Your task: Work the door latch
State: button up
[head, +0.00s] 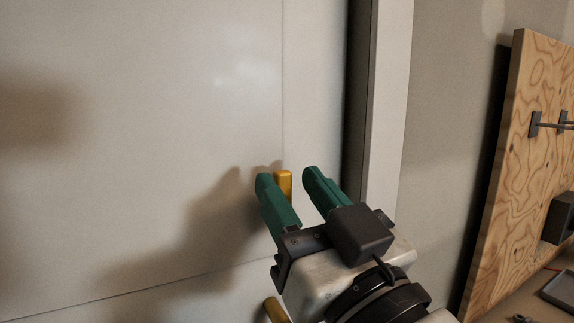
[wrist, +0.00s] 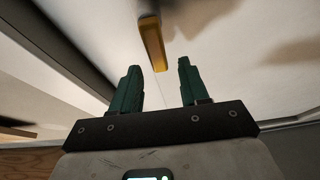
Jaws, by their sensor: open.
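The door (head: 150,130) is a pale, flat panel that fills the left of the head view. A yellow latch handle (head: 284,183) stands out from it near its right edge, partly hidden behind my left finger. In the wrist view the yellow handle (wrist: 153,44) is a bar beyond the fingertips, in line with the gap between them. My gripper (head: 284,174) has two green fingers, spread open and empty. It also shows in the wrist view (wrist: 158,66). Whether a finger touches the handle I cannot tell.
A second yellow piece (head: 275,310) shows lower on the door, partly hidden by my gripper. A white door frame (head: 387,100) stands right of the door. Farther right are a plywood board (head: 520,150) with hooks and a bench (head: 520,295) holding small items.

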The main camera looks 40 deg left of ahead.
aim_at(286, 179)
jog(key=shift+x, duration=1.6)
grip_shut()
